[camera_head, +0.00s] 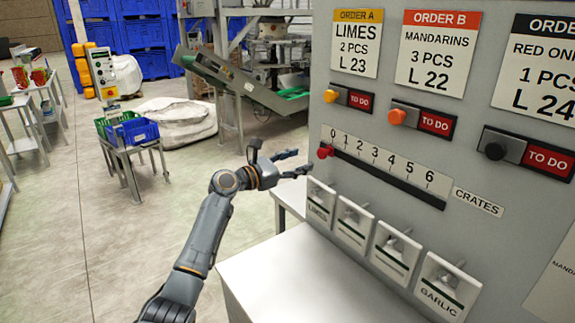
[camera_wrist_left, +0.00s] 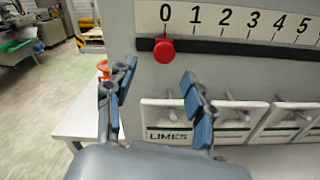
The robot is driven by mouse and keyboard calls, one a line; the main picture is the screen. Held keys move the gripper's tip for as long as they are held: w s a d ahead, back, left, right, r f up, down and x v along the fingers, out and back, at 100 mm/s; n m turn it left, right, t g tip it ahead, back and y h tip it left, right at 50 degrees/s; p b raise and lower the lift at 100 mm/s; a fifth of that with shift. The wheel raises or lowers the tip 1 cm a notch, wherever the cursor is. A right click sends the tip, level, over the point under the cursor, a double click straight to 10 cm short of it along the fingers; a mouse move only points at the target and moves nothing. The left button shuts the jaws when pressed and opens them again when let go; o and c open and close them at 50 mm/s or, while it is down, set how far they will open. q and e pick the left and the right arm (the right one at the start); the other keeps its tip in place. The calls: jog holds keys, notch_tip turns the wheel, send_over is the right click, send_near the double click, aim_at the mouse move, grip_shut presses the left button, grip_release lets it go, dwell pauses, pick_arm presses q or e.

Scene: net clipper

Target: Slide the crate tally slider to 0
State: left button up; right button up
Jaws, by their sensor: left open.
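The red knob of the crate tally slider (camera_head: 325,151) is at the left end of its black track (camera_head: 388,175), under the 0 of the number scale (camera_head: 380,157). In the left wrist view the red knob (camera_wrist_left: 164,50) also sits below the 0, beyond and between my finger tips. My left gripper (camera_head: 296,163) is open and empty, to the left of the knob and apart from it. In the left wrist view its two blue-padded fingers (camera_wrist_left: 157,85) are spread. My right gripper is not in view.
Below the scale hang several label holders with pegs, such as LIMES (camera_head: 319,203) and GARLIC (camera_head: 445,287). A white table (camera_head: 300,280) stands below the board.

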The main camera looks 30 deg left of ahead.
pick_arm(q)
jog(key=shift+v, duration=1.85)
